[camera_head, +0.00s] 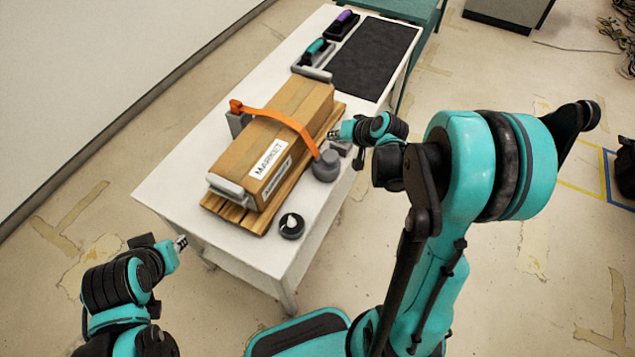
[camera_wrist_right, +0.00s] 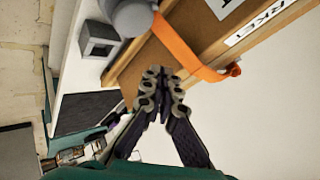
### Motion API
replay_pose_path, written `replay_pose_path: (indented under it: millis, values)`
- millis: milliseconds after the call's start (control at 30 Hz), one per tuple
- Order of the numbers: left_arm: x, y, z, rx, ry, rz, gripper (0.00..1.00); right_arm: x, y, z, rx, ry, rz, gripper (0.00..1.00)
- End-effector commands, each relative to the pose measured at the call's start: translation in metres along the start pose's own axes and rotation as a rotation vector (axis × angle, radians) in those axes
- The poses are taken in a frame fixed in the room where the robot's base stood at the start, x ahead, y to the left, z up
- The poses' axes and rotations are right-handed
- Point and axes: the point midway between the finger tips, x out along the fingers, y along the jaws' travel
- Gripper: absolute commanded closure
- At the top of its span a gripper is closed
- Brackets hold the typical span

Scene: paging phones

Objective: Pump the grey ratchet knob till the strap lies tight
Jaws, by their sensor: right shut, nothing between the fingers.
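A long tan box (camera_head: 288,112) with a MARKET label lies on a slatted wooden pallet (camera_head: 240,218). An orange strap (camera_head: 284,117) crosses the box in a bowed arc. In the right wrist view the strap (camera_wrist_right: 190,55) bends outward at the box edge. The grey ratchet knob (camera_head: 326,166) stands at the strap's right end; it is partly cut off at the top of the wrist view (camera_wrist_right: 132,16). My right gripper (camera_head: 335,134) is shut and empty beside the box, just beyond the knob and apart from it. My left gripper (camera_head: 182,243) hangs off the table's near left corner; its finger opening is too small to judge.
A small grey block (camera_head: 341,148) sits beside the knob, close to my right gripper. A round dark container (camera_head: 291,226) stands near the table's front edge. A dark mat (camera_head: 373,60) and brushes in trays (camera_head: 317,50) lie at the far end. The table's left side is clear.

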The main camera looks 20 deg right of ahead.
Motion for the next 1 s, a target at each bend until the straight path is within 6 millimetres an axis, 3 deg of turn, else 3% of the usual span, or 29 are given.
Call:
replay_pose_path:
  millis: [333,700,1000]
  values:
    - [-0.004,0.000,-0.003,0.000,0.000,0.000,0.69,-0.003,-0.002,-0.002,0.000,0.000,0.000,1.00]
    - [-0.047,0.000,-0.034,0.000,0.000,0.000,0.69,-0.029,-0.021,-0.021,0.000,0.000,0.000,1.00]
    - [-0.045,0.000,-0.032,0.000,0.000,0.000,0.69,-0.026,-0.019,-0.019,0.000,0.000,0.000,1.00]
